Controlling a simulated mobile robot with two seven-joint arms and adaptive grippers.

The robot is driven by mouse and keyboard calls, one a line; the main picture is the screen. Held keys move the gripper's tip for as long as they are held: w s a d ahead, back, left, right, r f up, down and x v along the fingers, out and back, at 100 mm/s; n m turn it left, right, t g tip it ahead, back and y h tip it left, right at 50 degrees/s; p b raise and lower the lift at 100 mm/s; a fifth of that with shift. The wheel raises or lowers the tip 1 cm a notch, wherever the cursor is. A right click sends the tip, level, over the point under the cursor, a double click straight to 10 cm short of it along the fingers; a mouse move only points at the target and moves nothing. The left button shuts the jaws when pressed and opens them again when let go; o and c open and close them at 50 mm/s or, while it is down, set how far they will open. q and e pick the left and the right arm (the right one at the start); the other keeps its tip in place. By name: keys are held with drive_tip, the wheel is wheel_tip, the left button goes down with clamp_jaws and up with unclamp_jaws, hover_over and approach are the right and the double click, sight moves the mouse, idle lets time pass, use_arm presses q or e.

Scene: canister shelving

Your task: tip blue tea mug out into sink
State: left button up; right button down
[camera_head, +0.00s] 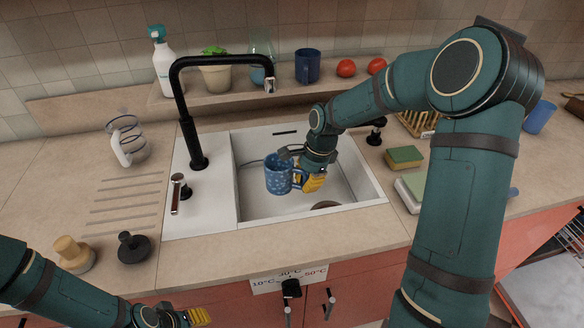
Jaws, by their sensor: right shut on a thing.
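The blue tea mug (278,177), speckled with light marks, is inside the outline of the white sink (252,212). It looks roughly upright, with its handle toward the right. What is in it does not show clearly. My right gripper (303,179), with yellow fingertips, is shut on the mug from its right, at the handle side. I cannot tell how high the mug is above the basin floor. My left gripper (196,317) is low at the bottom edge, in front of the counter and away from the sink; its opening cannot be made out.
A black faucet (188,110) arches over the sink's left side. A dark blue mug (307,66), a plant pot (215,74) and two tomatoes (346,68) stand on the back ledge. A sponge (404,157) lies right of the sink. A glass jug (126,142) stands left.

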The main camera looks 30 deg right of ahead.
drive_tip(key=s+a+r+p, duration=0.2)
drive_tip(key=s+a+r, duration=0.2)
drive_tip(key=r, duration=0.1)
drive_tip(key=shift+s+p, duration=0.15)
drive_tip(key=shift+p, duration=0.2)
idle(0.4)
drive_tip(key=shift+a, duration=0.1)
idle(0.3)
